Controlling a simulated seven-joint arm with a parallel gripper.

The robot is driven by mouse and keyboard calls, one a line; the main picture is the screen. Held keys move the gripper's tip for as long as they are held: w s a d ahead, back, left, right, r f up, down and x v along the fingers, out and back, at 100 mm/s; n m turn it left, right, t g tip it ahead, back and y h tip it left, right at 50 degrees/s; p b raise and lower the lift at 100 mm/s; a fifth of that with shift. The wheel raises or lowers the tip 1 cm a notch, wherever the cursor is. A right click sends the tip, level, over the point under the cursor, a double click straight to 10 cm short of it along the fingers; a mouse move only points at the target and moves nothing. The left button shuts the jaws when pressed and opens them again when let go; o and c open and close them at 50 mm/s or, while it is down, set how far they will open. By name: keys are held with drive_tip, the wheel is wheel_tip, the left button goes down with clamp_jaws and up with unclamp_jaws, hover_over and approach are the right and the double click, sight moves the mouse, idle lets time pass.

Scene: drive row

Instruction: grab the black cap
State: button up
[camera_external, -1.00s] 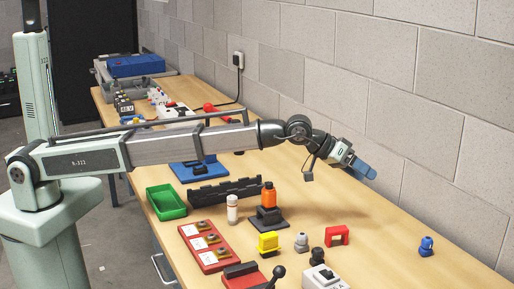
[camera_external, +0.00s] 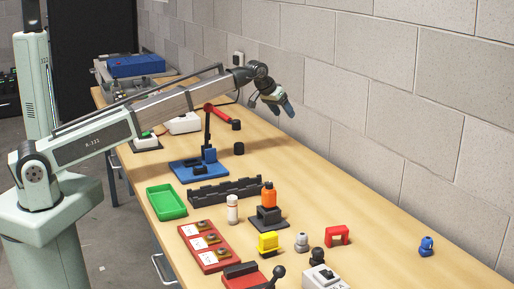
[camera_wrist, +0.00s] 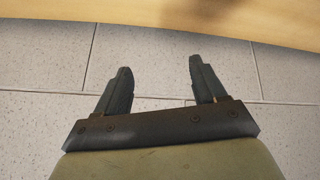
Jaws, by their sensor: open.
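A small black cylinder (camera_external: 239,148), which looks like the black cap, stands on the table right of the blue stand (camera_external: 199,167). A second black piece (camera_external: 236,125) is just behind it, near the end of a red bar (camera_external: 219,113); I cannot tell whether they join. My gripper (camera_external: 288,108) is raised near the wall, above and to the right of these black pieces. In the wrist view, my gripper (camera_wrist: 160,66) is open with nothing between its fingers. That view shows only wall and a strip of table, no cap.
A green tray (camera_external: 166,203), a black notched rack (camera_external: 224,191), an orange bottle (camera_external: 269,195) on a dark stand and a white bottle (camera_external: 232,208) stand nearer the front. The block wall (camera_external: 400,110) runs along the table's far side. The table right of the black cylinder is clear.

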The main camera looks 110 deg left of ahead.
drive_tip(key=s+a+n+g, duration=0.1)
drive_tip(key=s+a, duration=0.3)
drive_tip(key=s, duration=0.3)
drive_tip(key=s+a+g, duration=0.1)
drive_tip(key=s+a, duration=0.3)
drive_tip(key=s, duration=0.3)
drive_tip(key=n+g+h, duration=0.1)
approach(235, 121)
drive_tip(key=x, duration=0.5)
drive_tip(key=shift+w, duration=0.25)
drive_tip(key=shift+s+a+x, duration=0.15)
drive_tip(key=shift+x, duration=1.15)
drive_tip(key=shift+s+a+x, duration=0.1)
drive_tip(key=shift+x, duration=1.25)
drive_tip(key=shift+r, duration=0.1)
drive_tip(key=shift+c, duration=0.4)
drive_tip(key=c, duration=1)
